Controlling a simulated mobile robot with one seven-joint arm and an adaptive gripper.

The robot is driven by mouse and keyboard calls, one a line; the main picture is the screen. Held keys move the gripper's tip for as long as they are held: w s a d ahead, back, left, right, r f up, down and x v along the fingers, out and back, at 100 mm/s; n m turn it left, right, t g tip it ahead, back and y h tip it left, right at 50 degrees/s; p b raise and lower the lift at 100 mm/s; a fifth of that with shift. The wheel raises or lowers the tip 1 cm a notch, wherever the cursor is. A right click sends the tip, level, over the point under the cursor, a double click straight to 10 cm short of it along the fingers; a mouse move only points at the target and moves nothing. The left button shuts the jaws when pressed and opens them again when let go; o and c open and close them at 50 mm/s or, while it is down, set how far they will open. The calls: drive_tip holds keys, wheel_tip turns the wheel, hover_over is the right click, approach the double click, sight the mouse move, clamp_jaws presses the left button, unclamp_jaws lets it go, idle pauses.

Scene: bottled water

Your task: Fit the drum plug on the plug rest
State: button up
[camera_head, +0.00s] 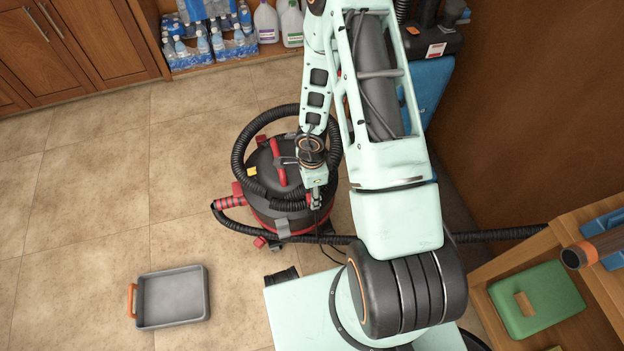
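My gripper (316,200) points down over the right front side of a black and red drum vacuum cleaner (285,218). It is small in the picture, and I cannot tell whether its fingers are open or shut or hold anything. A thin dark cable runs down near the fingertips. The vacuum has a red top handle (279,163), a small yellow part (252,172) on its left and a grey latch (283,228) at the front. I cannot make out for certain a drum plug or a plug rest; my arm hides part of the vacuum.
A black ribbed hose (245,150) loops around the vacuum and along the floor. A grey tray (172,298) with an orange handle lies front left. Bottled water (215,42) and white jugs (266,22) stand on a back shelf. A green case (537,300) is at right.

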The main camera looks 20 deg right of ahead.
wheel_tip(320, 180, up, 11)
idle(0.6)
wheel_tip(320, 180, up, 10)
drive_tip(key=p, duration=1.3)
drive_tip(key=shift+p, duration=0.3)
idle(0.4)
